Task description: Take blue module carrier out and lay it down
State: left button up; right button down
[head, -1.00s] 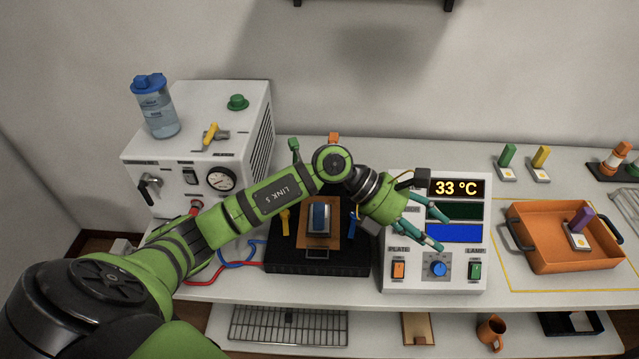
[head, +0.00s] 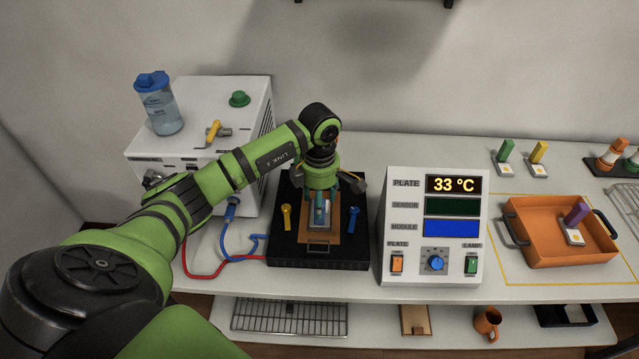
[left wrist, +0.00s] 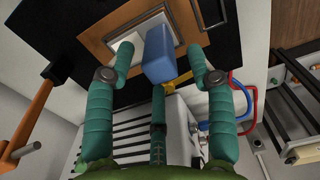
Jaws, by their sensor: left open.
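The blue module carrier (left wrist: 158,55) is a blue block on a pale square base, standing on the orange-brown plate (head: 333,238) of the black fixture (head: 285,256). In the head view it is mostly hidden by my left gripper (head: 320,208). My left gripper is open and points down right above it. In the left wrist view the teal fingers (left wrist: 162,72) are spread on both sides of the blue block and a third finger is near it; I cannot tell whether any touches. My right gripper is not in view.
Yellow (head: 286,217) and blue (head: 353,219) levers flank the plate. A control panel (head: 434,210) reading 33 °C stands to the right. Farther right is an orange tray (head: 560,257) holding a purple carrier (head: 575,217). Green (head: 505,150) and yellow (head: 538,152) carriers stand behind it.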

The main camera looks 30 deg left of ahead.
pick_arm(q)
jog(key=shift+f, duration=0.6)
grip_shut()
grip_release()
jog(key=shift+r, duration=0.15)
